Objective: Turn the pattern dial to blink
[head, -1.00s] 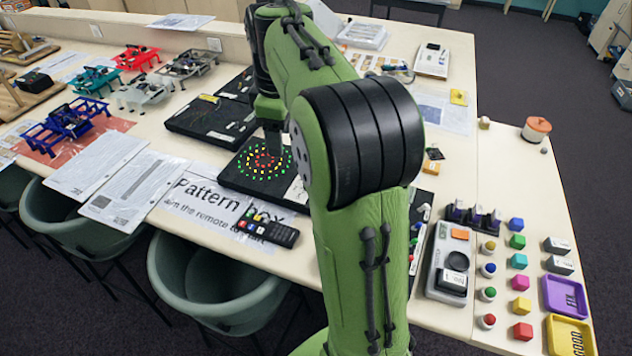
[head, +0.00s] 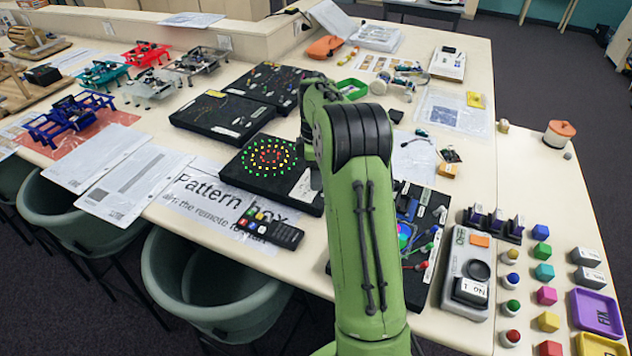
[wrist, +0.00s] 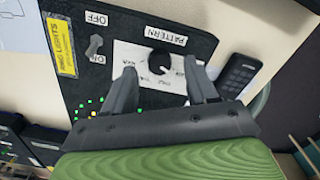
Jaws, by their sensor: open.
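The pattern dial (wrist: 159,62) is a round black knob on a white label plate on the black pattern box (wrist: 75,20). My gripper (wrist: 160,65) is open, with one finger on each side of the dial in the wrist view. I cannot tell whether the fingers touch it or how high they are above it. The small words around the dial are too blurred to read, so its setting is unclear. In the head view the pattern box (head: 235,175) shows lit rings of green, yellow and red dots; my arm hides the dial and gripper there.
An ON/OFF toggle switch (wrist: 95,45) and a yellow label (wrist: 60,47) are left of the dial. A black remote (head: 270,230) lies in front of the box. Other black boards (head: 222,115) stand behind it. Coloured cubes (head: 544,272) and trays are at the right.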

